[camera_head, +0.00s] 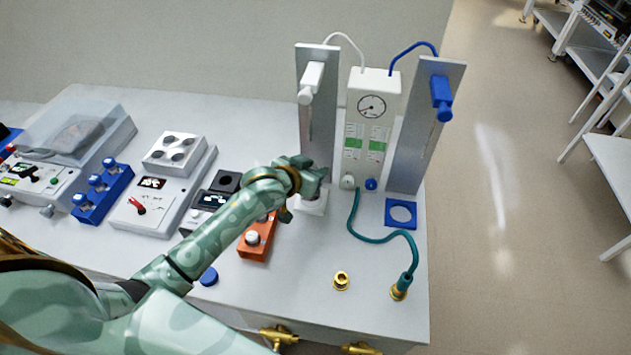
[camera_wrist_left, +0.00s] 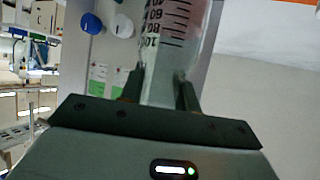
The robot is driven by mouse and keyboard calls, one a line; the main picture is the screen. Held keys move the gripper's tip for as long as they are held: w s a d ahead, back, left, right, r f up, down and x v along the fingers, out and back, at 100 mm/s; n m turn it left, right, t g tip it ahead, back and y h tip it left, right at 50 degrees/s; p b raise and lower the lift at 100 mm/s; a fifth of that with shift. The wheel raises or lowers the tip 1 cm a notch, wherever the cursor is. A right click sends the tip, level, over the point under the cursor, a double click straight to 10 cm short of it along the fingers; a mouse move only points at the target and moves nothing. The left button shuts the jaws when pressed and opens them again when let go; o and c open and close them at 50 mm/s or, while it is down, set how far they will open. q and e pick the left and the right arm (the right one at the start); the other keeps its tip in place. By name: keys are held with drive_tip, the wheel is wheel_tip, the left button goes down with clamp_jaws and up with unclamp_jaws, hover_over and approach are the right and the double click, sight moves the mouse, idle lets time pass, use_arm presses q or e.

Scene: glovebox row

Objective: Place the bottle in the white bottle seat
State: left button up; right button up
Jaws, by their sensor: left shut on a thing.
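My left gripper (camera_head: 312,176) is in front of the left metal stand, just above the white bottle seat (camera_head: 313,207) at the stand's foot. In the left wrist view the gripper (camera_wrist_left: 160,82) is shut on a clear bottle (camera_wrist_left: 168,30) with dark graduation marks. In the head view the gripper hides the bottle, so I cannot tell whether its base touches the seat. The gripper also covers part of the seat. My right gripper is not in view.
A white gauge box (camera_head: 371,122) stands between the stands, right of the gripper. A blue seat (camera_head: 401,202) is at the foot of the right stand (camera_head: 418,150). An orange block (camera_head: 255,247) sits below my forearm. A green hose (camera_head: 375,237) crosses the bench front.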

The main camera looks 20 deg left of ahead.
use_arm(q)
drive_tip(key=shift+w+a+f+b, duration=0.1)
drive_tip(key=shift+w+f+b, duration=0.15)
drive_tip(key=shift+f, duration=0.55)
drive_tip(key=shift+w+a+f+b, duration=0.1)
drive_tip(key=shift+w+f+b, duration=0.2)
drive_tip(key=shift+f, duration=0.55)
drive_tip(key=shift+w+a+f+b, duration=0.1)
drive_tip(key=shift+w+f+b, duration=0.15)
drive_tip(key=shift+f, duration=0.55)
drive_tip(key=shift+d, duration=0.1)
drive_tip(key=shift+f, duration=0.15)
drive_tip(key=o, duration=1)
drive_tip(key=shift+o, duration=0.2)
drive_tip(key=shift+s+r, duration=0.1)
drive_tip(key=shift+r, duration=0.15)
drive_tip(key=p+v, duration=0.3)
drive_tip(key=v, duration=0.9)
drive_tip(key=shift+f, duration=0.15)
